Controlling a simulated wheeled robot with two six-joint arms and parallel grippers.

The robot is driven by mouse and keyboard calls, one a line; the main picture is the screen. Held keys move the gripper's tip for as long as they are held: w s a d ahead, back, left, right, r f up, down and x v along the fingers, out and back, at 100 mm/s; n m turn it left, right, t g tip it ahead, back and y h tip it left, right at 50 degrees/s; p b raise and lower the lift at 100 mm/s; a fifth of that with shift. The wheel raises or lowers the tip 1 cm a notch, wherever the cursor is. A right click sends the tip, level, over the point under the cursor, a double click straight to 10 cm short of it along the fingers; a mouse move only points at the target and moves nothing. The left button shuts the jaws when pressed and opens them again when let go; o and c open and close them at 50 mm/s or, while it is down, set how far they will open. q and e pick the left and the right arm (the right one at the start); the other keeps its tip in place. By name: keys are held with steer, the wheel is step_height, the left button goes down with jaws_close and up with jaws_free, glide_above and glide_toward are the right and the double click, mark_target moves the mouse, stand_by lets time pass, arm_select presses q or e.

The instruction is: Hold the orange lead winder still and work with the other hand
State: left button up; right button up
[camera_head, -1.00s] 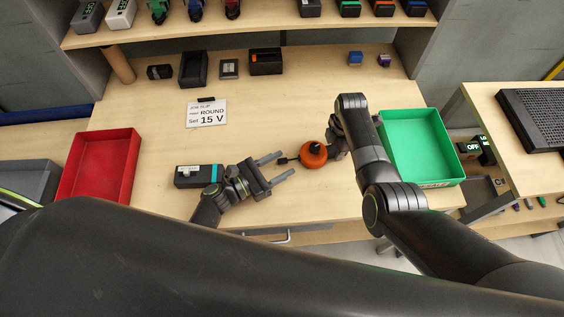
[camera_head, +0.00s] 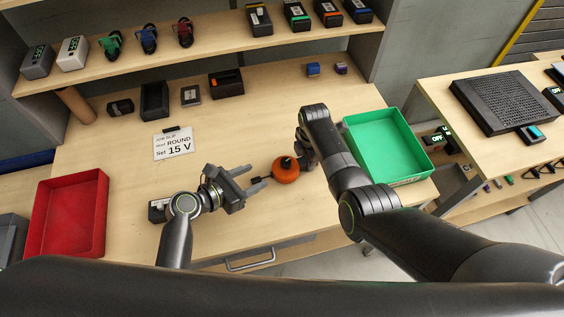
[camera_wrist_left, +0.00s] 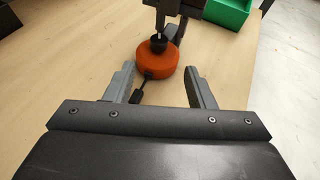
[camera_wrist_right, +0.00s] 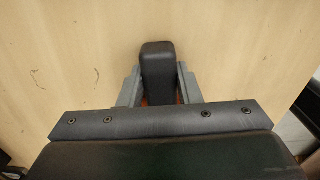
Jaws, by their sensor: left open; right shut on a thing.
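The orange lead winder (camera_head: 285,172), a round disc with a black knob on top, sits over the bench between my grippers. Its short dark lead ends in a black plug (camera_wrist_left: 135,98), pointing towards my left gripper (camera_head: 257,176). My left gripper is open and empty, its fingertips just short of the winder, the plug near its left finger in the left wrist view. My right gripper (camera_wrist_right: 159,72) is shut on a black block-like part (camera_wrist_right: 158,62), with orange showing beneath it. In the head view its fingers are mostly hidden at the winder's right side.
A black charger (camera_head: 157,211) is partly hidden behind my left arm. A red tray (camera_head: 69,243) is at left, a green tray (camera_head: 388,116) at right beyond my right arm. A job card (camera_head: 173,144) reads ROUND, 15 V. Bare bench lies behind the winder.

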mark_target(282, 161)
arm_select(q)
steer(key=x, duration=1.2)
steer(key=shift+w, duration=0.1)
steer(key=shift+a, duration=0.1)
steer(key=c, duration=1)
steer(key=m+g+h, duration=0.2)
steer(key=m+g, duration=0.1)
steer(key=m+g+h, duration=0.1)
steer(key=m+g, duration=0.1)
steer(key=shift+w+a, duration=0.25)
steer(key=shift+w, duration=0.05)
steer(key=shift+o, duration=0.2)
steer(key=shift+w+f+m+g+h, duration=0.1)
steer(key=shift+w+m+g+h, duration=0.05)
steer(key=shift+m+g, duration=1.05)
steer(key=shift+w+f+m+g+h, duration=0.1)
steer(key=shift+m+g+h, duration=0.05)
steer(key=shift+m+g, duration=1.55)
steer(key=shift+g, duration=0.5)
steer(key=shift+c, duration=0.2)
steer(key=shift+r, duration=0.15)
